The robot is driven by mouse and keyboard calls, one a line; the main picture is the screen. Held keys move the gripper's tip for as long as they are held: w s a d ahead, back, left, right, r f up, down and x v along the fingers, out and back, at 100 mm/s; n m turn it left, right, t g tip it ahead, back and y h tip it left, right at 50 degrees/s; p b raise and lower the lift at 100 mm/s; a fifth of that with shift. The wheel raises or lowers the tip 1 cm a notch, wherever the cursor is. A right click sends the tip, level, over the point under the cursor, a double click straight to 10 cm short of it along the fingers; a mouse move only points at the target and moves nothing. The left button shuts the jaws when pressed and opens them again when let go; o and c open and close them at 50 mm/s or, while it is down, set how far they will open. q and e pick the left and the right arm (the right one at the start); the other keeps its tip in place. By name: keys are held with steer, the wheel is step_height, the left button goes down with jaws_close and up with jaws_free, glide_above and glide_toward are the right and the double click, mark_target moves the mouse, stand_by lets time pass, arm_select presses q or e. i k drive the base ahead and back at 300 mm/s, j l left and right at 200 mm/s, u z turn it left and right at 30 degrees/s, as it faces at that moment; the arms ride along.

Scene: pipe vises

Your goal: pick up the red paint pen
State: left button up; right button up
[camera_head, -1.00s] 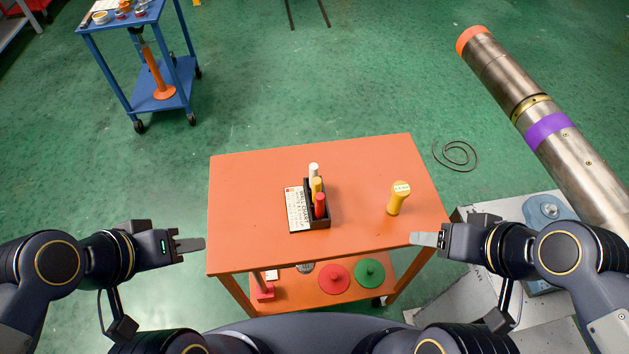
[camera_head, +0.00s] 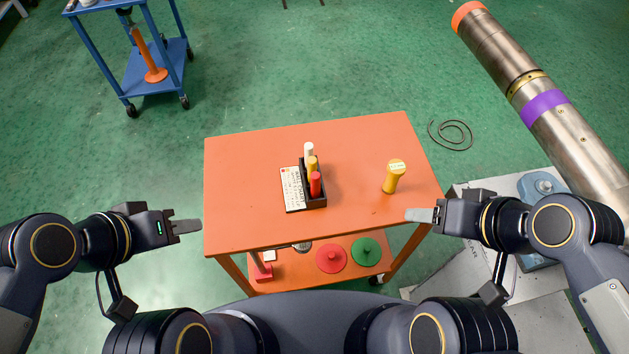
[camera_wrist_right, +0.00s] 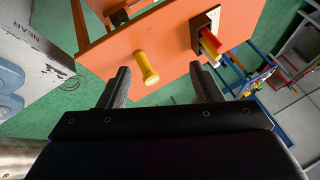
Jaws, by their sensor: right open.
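In the right wrist view the red pen (camera_wrist_right: 210,42) shows at the upper right, beyond my fingers. My right gripper (camera_head: 420,214) is open and empty at the table's right edge, well right of the holder; its spread fingers (camera_wrist_right: 160,88) show in the wrist view. My left gripper (camera_head: 187,226) is off the table's left edge, apart from everything; its finger gap is unclear.
A yellow cylinder (camera_head: 393,177) stands on the orange table (camera_head: 245,180) between the holder and my right gripper. The lower shelf holds red (camera_head: 331,259) and green (camera_head: 366,251) discs. A large pipe (camera_head: 540,95) is at the right.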

mark_target(316, 176)
steer(key=k+l+u, duration=0.1)
steer(key=u, duration=0.35)
steer(key=k+l+u, duration=0.1)
steer(key=u, duration=0.3)
steer(key=k+l+u, duration=0.1)
steer(key=u, duration=0.35)
